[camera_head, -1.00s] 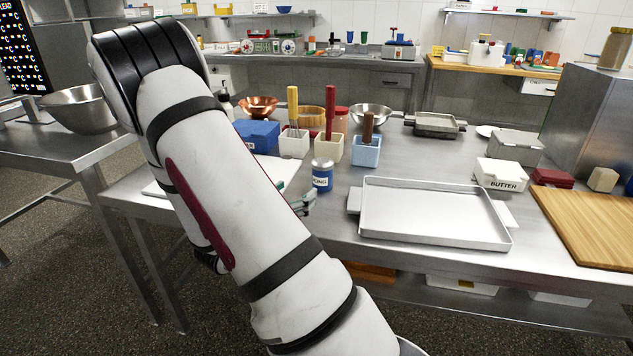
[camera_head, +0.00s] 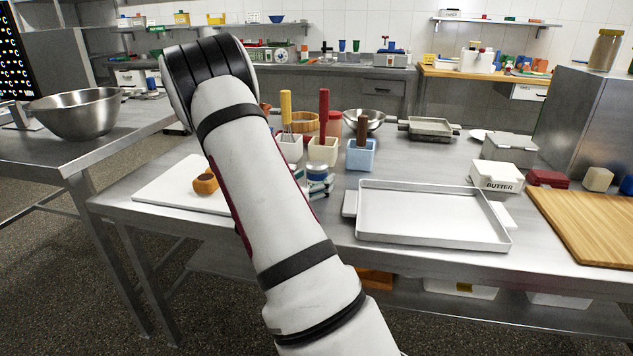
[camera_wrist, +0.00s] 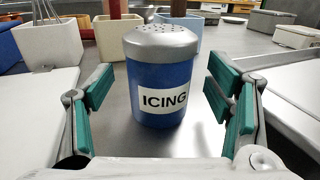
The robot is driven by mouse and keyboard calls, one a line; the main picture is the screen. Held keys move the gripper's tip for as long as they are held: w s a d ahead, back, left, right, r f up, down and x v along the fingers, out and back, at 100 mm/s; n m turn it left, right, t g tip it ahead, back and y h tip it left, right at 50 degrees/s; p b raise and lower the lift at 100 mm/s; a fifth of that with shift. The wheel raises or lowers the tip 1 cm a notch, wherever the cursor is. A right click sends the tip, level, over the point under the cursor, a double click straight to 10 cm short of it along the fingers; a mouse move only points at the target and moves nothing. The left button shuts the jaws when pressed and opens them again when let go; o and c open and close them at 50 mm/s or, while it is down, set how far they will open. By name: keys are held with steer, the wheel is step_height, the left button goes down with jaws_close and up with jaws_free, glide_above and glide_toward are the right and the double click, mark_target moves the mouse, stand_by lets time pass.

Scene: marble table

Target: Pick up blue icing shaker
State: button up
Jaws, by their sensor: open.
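The blue icing shaker (camera_wrist: 160,85) stands upright on the metal table, with a perforated silver lid and a white label reading ICING. In the wrist view my gripper (camera_wrist: 158,92) is open, with one green-padded finger on each side of the shaker. Gaps show between the pads and the shaker, so neither finger appears to touch it. In the head view the shaker (camera_head: 318,167) is partly hidden by my fingers, just right of my forearm.
White and blue containers with upright handles stand behind the shaker. A metal tray (camera_head: 430,217) lies to the right, and a white board (camera_head: 170,187) with a small orange-brown item (camera_head: 205,184) to the left. A butter box (camera_head: 496,175) stands farther right.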

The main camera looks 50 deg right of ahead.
steer(key=shift+w+d, duration=0.1)
steer(key=shift+d, duration=0.7)
steer(key=shift+c, duration=0.5)
steer(key=c, duration=1.3)
steer(key=shift+r, duration=0.1)
